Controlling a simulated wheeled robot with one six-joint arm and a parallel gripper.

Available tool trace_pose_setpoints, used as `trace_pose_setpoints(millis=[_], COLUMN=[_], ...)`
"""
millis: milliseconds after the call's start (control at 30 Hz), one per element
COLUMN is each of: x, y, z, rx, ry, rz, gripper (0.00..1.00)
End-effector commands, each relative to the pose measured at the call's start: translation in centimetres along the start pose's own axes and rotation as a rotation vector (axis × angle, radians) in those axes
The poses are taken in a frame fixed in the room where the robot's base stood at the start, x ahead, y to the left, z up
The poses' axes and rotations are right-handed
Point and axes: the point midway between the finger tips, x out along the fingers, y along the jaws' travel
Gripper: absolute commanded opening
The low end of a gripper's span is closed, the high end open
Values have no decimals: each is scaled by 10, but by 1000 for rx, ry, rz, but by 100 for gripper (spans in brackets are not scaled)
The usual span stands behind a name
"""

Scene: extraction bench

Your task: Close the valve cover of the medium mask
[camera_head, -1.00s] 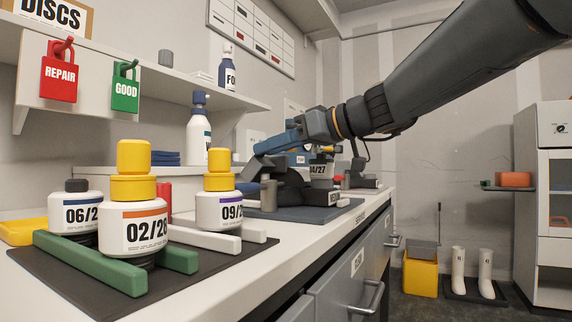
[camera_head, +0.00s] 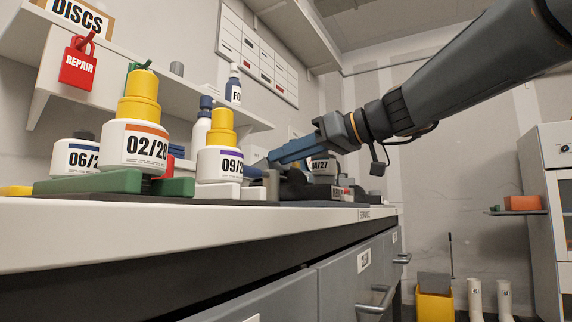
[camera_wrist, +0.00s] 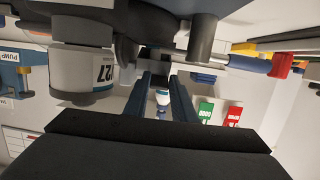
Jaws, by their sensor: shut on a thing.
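The medium mask (camera_head: 297,187) is a dark shape low on the bench, seen nearly edge-on in the head view. It also shows as dark parts along the top of the wrist view (camera_wrist: 125,22). My gripper (camera_head: 270,160) reaches down to it from the right, its blue fingers pointing left. In the wrist view, the fingers of my gripper (camera_wrist: 163,80) are a little apart and end at a small dark piece (camera_wrist: 160,58), which looks like the valve cover. They are shut on it. The cover's hinge and exact angle are hidden.
A canister marked 04/27 (camera_head: 322,167) stands just behind the mask. A grey post (camera_head: 272,185) is close to my fingers. The bench edge (camera_head: 200,225) is in front.

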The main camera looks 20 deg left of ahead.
Motion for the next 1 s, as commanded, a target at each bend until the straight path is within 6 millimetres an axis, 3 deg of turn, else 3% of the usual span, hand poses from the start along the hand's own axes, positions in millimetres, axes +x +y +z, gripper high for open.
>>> trace_pose_setpoints(millis=[33, 200, 867, 900, 1000], x=[3, 2, 2, 2, 1], y=[1, 1, 0, 0, 0], z=[12, 17, 21, 21, 20], rx=[3, 4, 5, 5, 5], ry=[-10, -11, -12, -12, -10], rz=[-4, -5, -7, -7, -6], gripper=[0, 0, 0, 26, 42])
